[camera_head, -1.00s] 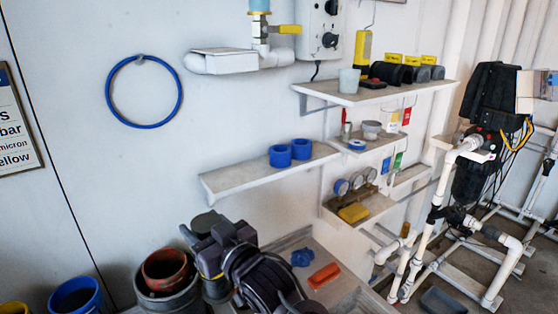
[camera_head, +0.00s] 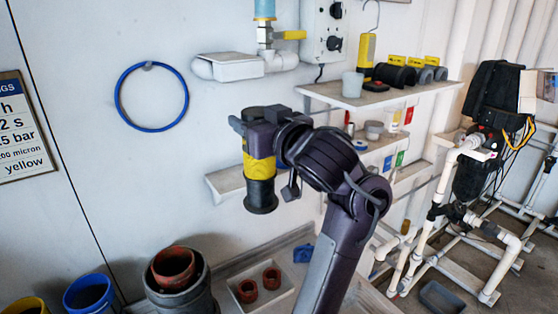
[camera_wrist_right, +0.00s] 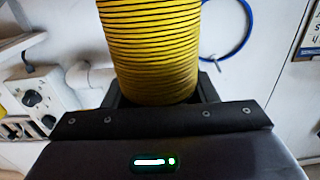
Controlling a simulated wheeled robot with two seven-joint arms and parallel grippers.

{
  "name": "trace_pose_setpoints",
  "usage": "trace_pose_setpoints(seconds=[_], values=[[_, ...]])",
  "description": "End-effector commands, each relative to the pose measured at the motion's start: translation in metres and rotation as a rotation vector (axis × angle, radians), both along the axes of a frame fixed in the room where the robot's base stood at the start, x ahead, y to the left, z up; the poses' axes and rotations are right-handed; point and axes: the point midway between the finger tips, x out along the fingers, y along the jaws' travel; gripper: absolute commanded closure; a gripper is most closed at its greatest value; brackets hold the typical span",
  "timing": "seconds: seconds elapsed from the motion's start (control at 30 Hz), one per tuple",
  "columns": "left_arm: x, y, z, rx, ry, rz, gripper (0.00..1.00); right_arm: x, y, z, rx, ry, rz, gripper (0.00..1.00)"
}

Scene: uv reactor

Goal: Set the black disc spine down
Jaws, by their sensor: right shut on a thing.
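My right gripper (camera_head: 258,135) is in the middle of the head view, raised in front of the wall. It is shut on an upright cylinder, the black disc spine (camera_head: 261,195), with yellow discs around it and a wider black foot at the bottom. In the right wrist view the yellow, finely ribbed disc stack (camera_wrist_right: 150,50) fills the space between the black fingers. The spine's foot hangs free, apart from the bench below. My left gripper is not in view.
Below stand a grey pot with a red-brown pot (camera_head: 173,265) inside, a blue bucket (camera_head: 88,294) and a white tray (camera_head: 285,303) with two red-brown rings. A blue part (camera_head: 303,253) lies behind. A wall shelf (camera_head: 226,181) is partly hidden by my arm.

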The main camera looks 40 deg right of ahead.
Motion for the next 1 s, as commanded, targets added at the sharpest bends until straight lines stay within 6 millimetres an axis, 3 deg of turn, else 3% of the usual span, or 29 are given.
trace_pose_setpoints(seconds=[0.17, 0.3, 0.43, 0.8, 1.0], values=[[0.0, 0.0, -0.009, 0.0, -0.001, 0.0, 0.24, 0.004, -0.008, 0.002, -0.007, -0.005, -0.021, 1.0], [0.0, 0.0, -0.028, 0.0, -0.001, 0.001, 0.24, 0.026, -0.01, -0.002, -0.011, 0.0, -0.023, 1.0], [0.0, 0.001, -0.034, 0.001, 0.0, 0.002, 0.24, 0.05, -0.012, -0.001, -0.012, 0.002, -0.025, 1.0], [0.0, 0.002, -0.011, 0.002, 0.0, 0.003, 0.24, 0.142, -0.016, 0.009, -0.006, 0.001, -0.021, 1.0], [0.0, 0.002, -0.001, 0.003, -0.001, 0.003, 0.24, 0.171, -0.017, 0.007, -0.005, -0.003, -0.021, 1.0]])
